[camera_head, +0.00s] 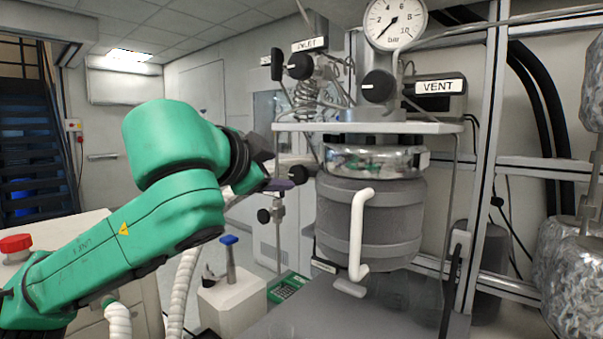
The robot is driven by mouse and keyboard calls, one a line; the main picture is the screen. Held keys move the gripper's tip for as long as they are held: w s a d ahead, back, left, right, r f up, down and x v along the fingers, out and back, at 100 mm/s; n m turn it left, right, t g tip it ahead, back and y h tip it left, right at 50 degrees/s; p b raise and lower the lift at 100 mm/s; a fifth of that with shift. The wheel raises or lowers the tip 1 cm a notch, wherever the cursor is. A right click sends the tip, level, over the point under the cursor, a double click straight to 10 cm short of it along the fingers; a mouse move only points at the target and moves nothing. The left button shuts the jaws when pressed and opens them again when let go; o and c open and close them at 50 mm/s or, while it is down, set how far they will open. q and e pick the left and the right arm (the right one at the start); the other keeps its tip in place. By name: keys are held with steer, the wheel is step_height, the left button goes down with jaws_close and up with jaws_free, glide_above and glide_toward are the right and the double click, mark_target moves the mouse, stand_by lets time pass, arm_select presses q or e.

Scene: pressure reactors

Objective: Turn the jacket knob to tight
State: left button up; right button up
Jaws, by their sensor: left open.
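My left gripper (286,178) is at the left side of the grey jacketed reactor vessel (336,218), at the end of my green arm. It is open. A dark knob (303,173) shows right by the fingers, below the steel clamp ring; I cannot tell whether they touch it. Another small black knob (264,215) sits lower left on a thin post. No readable label says which is the jacket knob; the small tag (323,266) under the vessel is too small to read. My right gripper is not in view.
Above are the INLET knob (299,66), the VENT knob (377,86) and a pressure gauge (396,20). A white bent handle (358,235) stands out from the vessel's front. A metal frame (487,150) is at right. A blue-topped post (229,258) stands below my arm.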

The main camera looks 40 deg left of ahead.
mark_target(297, 174)
arm_select(q)
steer(key=p+x, duration=0.1)
steer(key=x, duration=0.4)
steer(key=shift+w+a, duration=0.1)
steer(key=p+x, duration=0.2)
steer(key=x, duration=0.3)
steer(key=shift+w, duration=0.4)
steer(key=shift+f, duration=0.1)
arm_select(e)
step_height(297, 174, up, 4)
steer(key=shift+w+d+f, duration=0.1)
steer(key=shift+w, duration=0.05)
arm_select(q)
jaws_close()
